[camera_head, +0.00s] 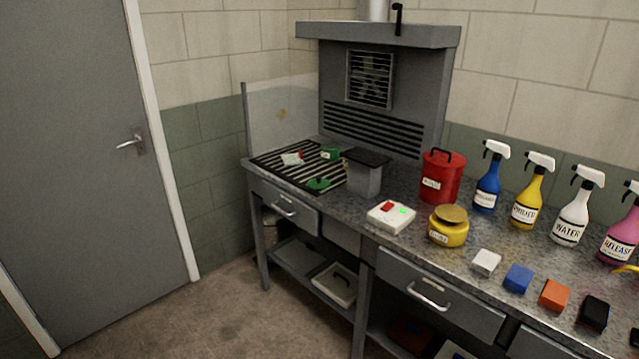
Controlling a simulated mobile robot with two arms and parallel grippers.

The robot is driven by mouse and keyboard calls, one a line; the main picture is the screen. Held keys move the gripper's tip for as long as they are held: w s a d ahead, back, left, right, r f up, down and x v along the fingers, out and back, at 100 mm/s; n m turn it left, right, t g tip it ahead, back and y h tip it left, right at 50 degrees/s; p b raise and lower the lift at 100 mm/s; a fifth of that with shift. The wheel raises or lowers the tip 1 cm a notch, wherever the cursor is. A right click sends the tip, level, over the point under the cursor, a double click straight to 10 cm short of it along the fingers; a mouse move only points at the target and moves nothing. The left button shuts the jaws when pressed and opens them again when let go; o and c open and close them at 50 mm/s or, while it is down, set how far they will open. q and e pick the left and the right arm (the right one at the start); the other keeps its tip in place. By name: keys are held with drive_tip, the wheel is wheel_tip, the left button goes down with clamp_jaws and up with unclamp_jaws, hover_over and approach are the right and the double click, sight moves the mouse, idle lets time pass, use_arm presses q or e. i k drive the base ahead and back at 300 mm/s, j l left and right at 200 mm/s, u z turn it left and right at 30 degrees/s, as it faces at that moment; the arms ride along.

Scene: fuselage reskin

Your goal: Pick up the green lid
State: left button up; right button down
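The green lid (318,184) is a small round disc with a knob on top. It lies on the slatted dark grate at the left end of the workbench, near the front edge. A small green container (330,154) with a pale label sits behind it on the same grate. Neither of my grippers shows in the head view.
A grey box with a dark top (366,172) stands right of the lid. A white device (391,217), red canister (442,178) and yellow pot (448,230) stand further right, with spray bottles (488,180) behind. A clear panel (282,112) borders the grate. Open floor (230,310) lies in front.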

sight(318, 182)
drive_tip(key=i+j+z, duration=0.15)
drive_tip(key=i, duration=0.25)
drive_tip(key=i+j+z, duration=0.15)
drive_tip(key=i, duration=0.2)
drive_tip(key=i+j+z, duration=0.1)
drive_tip(key=i, duration=0.25)
drive_tip(key=j, duration=0.1)
